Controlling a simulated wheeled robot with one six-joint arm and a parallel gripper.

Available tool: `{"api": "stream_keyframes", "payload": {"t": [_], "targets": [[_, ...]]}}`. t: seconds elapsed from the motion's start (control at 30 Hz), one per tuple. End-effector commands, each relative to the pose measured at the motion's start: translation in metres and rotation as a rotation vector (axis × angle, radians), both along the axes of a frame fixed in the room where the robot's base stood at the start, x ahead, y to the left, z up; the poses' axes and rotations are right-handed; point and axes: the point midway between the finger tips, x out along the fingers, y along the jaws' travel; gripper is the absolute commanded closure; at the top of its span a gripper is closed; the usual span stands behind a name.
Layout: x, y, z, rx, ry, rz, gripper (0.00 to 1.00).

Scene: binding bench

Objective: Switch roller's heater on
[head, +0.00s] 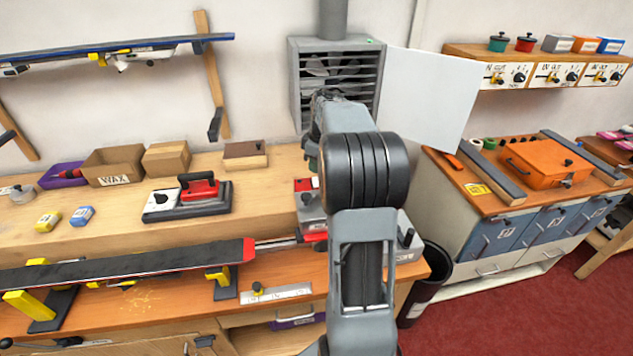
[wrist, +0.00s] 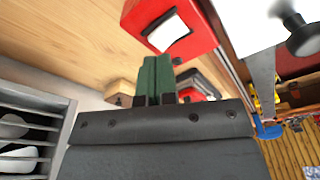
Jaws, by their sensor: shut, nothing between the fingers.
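A red box with a white rocker switch (wrist: 169,33) shows at the top of the wrist view. In the head view a red part (head: 304,184) shows on a grey machine (head: 312,209), mostly behind my arm; I cannot tell for sure that this machine is the roller. My gripper's green fingers (wrist: 154,82) are shut and empty, with their tips just below the red box in the wrist picture. I cannot tell whether they touch it. In the head view my gripper is mostly hidden behind my own wrist. Which way the switch is set is unclear.
A black knob (wrist: 303,38) is at upper right.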

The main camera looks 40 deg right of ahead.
Motion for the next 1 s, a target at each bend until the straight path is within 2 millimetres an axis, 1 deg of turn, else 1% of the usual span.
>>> {"api": "stream_keyframes", "payload": {"t": [0.53, 1.0], "targets": [[0.0000, 0.0000, -0.0007, 0.000, 0.000, 0.000, 1.00], [0.0001, 0.0001, -0.0074, 0.000, 0.000, 0.000, 1.00]]}}
